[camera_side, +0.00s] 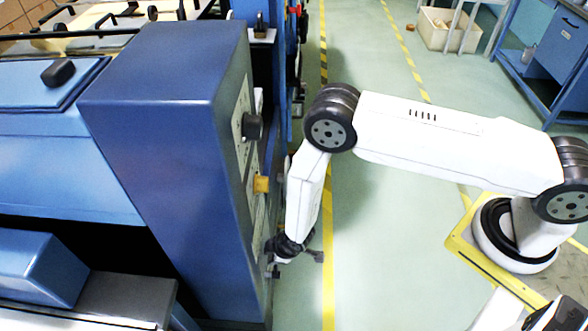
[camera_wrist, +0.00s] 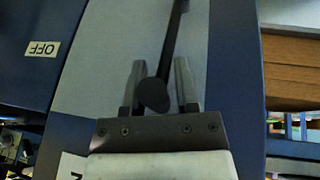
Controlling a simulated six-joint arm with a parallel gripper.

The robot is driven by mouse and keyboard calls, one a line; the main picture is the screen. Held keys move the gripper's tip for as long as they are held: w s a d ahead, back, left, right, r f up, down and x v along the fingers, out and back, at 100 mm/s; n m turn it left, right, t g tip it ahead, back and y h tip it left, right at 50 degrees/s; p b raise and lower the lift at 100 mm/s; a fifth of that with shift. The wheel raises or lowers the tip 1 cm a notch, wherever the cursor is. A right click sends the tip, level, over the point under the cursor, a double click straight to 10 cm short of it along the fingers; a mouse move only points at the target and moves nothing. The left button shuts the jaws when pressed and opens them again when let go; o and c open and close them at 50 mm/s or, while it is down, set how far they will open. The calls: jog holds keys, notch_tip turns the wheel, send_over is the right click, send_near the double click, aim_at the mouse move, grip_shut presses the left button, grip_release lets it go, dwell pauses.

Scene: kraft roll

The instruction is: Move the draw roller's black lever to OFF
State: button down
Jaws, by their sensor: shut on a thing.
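The black lever (camera_wrist: 172,45) runs down from the top of the wrist view and ends in a rounded dark knob between the two fingers. My gripper (camera_wrist: 160,72) is shut on the lever near its knob end, one finger on each side. An OFF label (camera_wrist: 42,49) appears upside down to the left of the lever, on a dark blue part. In the side view my gripper (camera_side: 276,250) is low against the right face of the blue machine cabinet (camera_side: 160,130). The lever cannot be made out clearly there.
The cabinet face carries a black knob (camera_side: 252,127) and a yellow part (camera_side: 261,184) above my gripper. A second label (camera_wrist: 72,166) is partly cut off in the wrist view. Open green floor (camera_side: 400,235) lies right of the cabinet. A bin (camera_side: 450,30) stands far back.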

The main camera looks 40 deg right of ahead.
jog(key=w+d+f, duration=0.6)
jog(key=d+f, duration=0.1)
jog(key=f, duration=0.1)
jog(key=shift+d, duration=0.15)
dwell(0.7)
jog(key=shift+w, duration=0.1)
dwell(0.3)
jog(key=shift+c, duration=2.2)
grip_release()
jog(key=shift+f, duration=0.1)
notch_tip(320, 180, up, 8)
jog(key=s, duration=0.1)
jog(key=shift+s+d, duration=0.15)
jog(key=shift+s, duration=0.05)
